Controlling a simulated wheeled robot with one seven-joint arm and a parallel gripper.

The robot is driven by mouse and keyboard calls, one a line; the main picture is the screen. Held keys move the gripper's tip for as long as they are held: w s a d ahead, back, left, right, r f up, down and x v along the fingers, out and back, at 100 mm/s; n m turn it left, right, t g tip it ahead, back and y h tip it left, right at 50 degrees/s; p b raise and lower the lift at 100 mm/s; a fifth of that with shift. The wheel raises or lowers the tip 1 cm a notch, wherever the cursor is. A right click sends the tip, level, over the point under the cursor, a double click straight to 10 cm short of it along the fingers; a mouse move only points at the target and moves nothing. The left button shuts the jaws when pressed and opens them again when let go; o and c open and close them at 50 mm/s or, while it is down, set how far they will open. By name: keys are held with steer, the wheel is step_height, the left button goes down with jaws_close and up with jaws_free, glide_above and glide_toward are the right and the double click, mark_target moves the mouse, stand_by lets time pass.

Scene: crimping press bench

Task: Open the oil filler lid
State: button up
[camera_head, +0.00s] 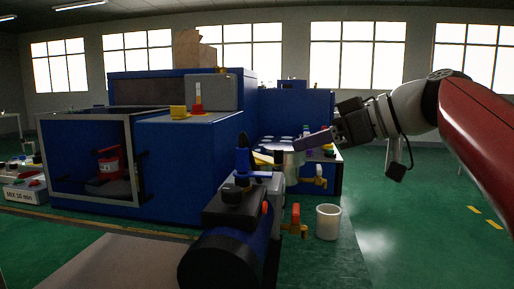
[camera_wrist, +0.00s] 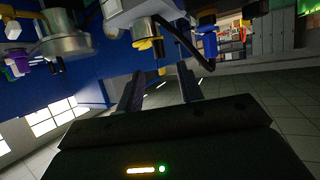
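I cannot tell for certain which part is the oil filler lid. A black round cap (camera_head: 232,193) sits on top of the blue and black cylindrical unit in the head view's foreground. Behind it is a silver round vessel (camera_head: 289,168), partly hidden by a blue fitting (camera_head: 243,160). My gripper (camera_head: 299,144) is at the vessel's upper right in the head view, fingers pointing left. In the wrist view my gripper (camera_wrist: 160,73) has its two fingers apart with nothing between them. A yellow part (camera_wrist: 150,44) and a blue part (camera_wrist: 209,43) appear beyond the fingertips.
A second tap (camera_head: 318,180) is behind. The large blue press cabinet (camera_head: 185,165) fills the left. Small coloured items crowd the bench by my gripper. Green floor (camera_head: 400,235) at right is open.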

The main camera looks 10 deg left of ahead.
mark_target(279, 149)
steer(key=x, duration=0.7)
steer(key=shift+w+a+p, duration=0.1)
steer(key=shift+a+p, duration=0.2)
steer(key=shift+c, duration=0.4)
jaws_close()
